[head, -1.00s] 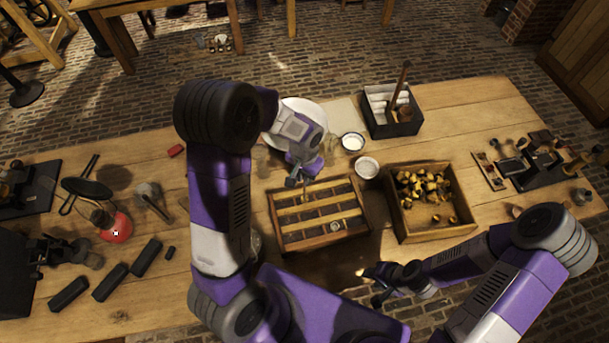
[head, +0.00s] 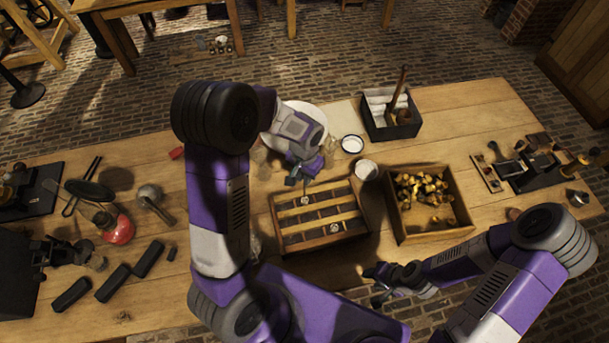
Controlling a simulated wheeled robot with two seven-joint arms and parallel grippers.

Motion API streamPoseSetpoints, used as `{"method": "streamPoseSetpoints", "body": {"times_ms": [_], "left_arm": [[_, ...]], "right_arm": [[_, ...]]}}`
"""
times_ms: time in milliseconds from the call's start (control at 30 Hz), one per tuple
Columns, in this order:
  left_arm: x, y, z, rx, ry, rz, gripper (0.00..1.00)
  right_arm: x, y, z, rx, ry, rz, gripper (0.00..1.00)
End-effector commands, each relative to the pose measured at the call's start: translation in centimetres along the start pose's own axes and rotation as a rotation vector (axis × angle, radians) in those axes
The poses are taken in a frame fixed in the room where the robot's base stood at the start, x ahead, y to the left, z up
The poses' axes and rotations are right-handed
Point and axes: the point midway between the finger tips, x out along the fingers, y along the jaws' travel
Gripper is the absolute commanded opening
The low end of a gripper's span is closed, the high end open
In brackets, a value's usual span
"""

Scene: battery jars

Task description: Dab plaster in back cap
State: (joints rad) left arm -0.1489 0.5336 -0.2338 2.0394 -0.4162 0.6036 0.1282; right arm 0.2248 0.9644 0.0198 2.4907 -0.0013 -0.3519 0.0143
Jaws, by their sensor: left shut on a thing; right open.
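A wooden tray (head: 282,235) with pale slats across dark rows lies in the middle of the table. One small round cap with a pale centre (head: 305,200) sits in its back part, and another such cap (head: 334,228) sits in its front part. My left gripper (head: 304,181) is over the tray's back edge, just behind the back cap. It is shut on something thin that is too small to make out. Two small white-topped dishes (head: 352,144) (head: 367,170) stand behind the tray. My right gripper (head: 377,286) is open and empty near the table's front edge.
A wooden box (head: 398,228) of brass caps stands right of the tray. A dark box (head: 392,129) with white rolls and an upright handle is behind it. A pale round plate (head: 312,108) is partly hidden by my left arm. Tools and a red-based flask (head: 119,231) lie at left.

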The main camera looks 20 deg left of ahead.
Motion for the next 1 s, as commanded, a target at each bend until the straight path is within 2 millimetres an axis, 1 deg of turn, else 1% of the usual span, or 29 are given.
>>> {"method": "streamPoseSetpoints", "body": {"times_ms": [33, 800, 1000], "left_arm": [[-0.5, 0.0, 0.0, 0.000, 0.001, 0.000, 0.00], [-5.2, 0.0, 0.0, 0.001, 0.001, 0.000, 0.00], [-5.6, 0.0, 0.0, 0.001, 0.001, 0.000, 0.00]], "right_arm": [[-0.4, -0.1, 0.0, 0.000, 0.000, 0.000, 0.43], [-3.5, -1.3, 0.1, 0.000, 0.000, 0.000, 0.43], [-3.8, -1.4, 0.2, 0.000, 0.000, 0.000, 0.43]]}}
